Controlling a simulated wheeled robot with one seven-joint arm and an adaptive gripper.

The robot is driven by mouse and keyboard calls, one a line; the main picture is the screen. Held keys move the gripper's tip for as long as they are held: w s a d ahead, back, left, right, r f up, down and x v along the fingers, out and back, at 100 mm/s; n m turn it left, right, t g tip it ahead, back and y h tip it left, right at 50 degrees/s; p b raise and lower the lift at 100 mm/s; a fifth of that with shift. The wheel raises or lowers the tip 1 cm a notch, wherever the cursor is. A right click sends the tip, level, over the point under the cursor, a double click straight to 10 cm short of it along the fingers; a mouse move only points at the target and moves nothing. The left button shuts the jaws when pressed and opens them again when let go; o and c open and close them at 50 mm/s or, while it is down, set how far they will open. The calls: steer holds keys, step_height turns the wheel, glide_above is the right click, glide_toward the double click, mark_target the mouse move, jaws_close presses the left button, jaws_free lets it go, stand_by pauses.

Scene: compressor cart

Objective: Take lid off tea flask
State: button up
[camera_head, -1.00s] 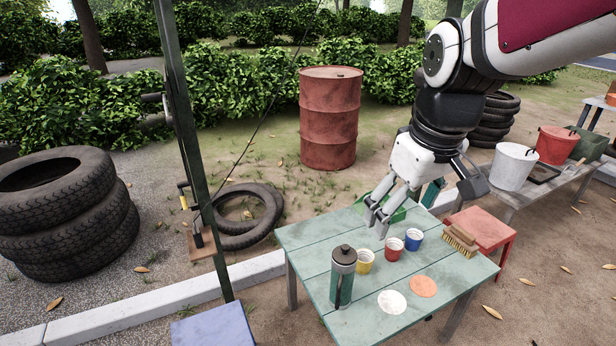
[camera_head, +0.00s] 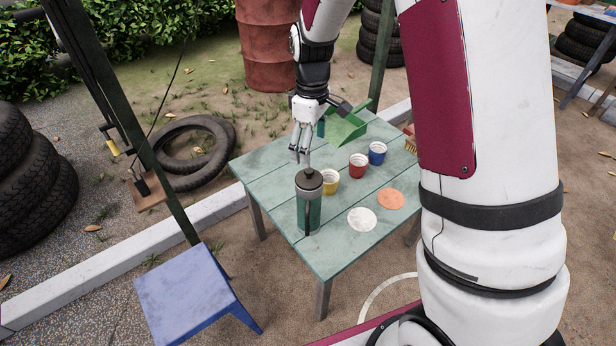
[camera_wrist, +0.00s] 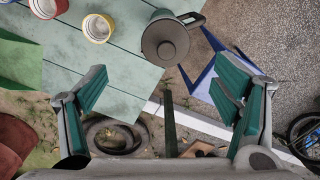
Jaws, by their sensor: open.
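The tea flask (camera_head: 308,212) stands upright on the green table, with a green body and a dark grey lid (camera_head: 309,180) on its top. A dark strap or handle runs down its side. In the wrist view the lid (camera_wrist: 165,40) shows from above as a round disc with a small central knob, and a dark handle sticks out to its right. My gripper (camera_head: 301,150) is just behind the flask in the head view, pointing down. In the wrist view its green-padded fingers (camera_wrist: 165,92) are wide apart and empty; the lid lies beyond them, not between them.
Yellow (camera_head: 330,182), red (camera_head: 357,167) and blue (camera_head: 377,153) cups stand on the table (camera_head: 270,160) right of the flask. White (camera_head: 361,220) and orange (camera_head: 391,199) discs lie in front. A green dustpan-like thing (camera_head: 345,127) is behind. A blue stool (camera_head: 186,295) stands at front left.

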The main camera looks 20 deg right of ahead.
mark_target(310, 171)
step_height(310, 171, down, 3)
steer(key=shift+f, duration=0.1)
steer(key=shift+s+a+f, duration=0.15)
steer(key=shift+a+f, duration=0.05)
steer(key=shift+f, duration=1.15)
steer(key=shift+s+a+f, duration=0.1)
steer(key=shift+a+f, duration=0.05)
steer(key=shift+f, duration=1.2)
steer(key=shift+s, duration=0.1)
steer(key=c, duration=1.6)
steer(key=shift+b, duration=0.3)
steer(key=shift+c, duration=0.2)
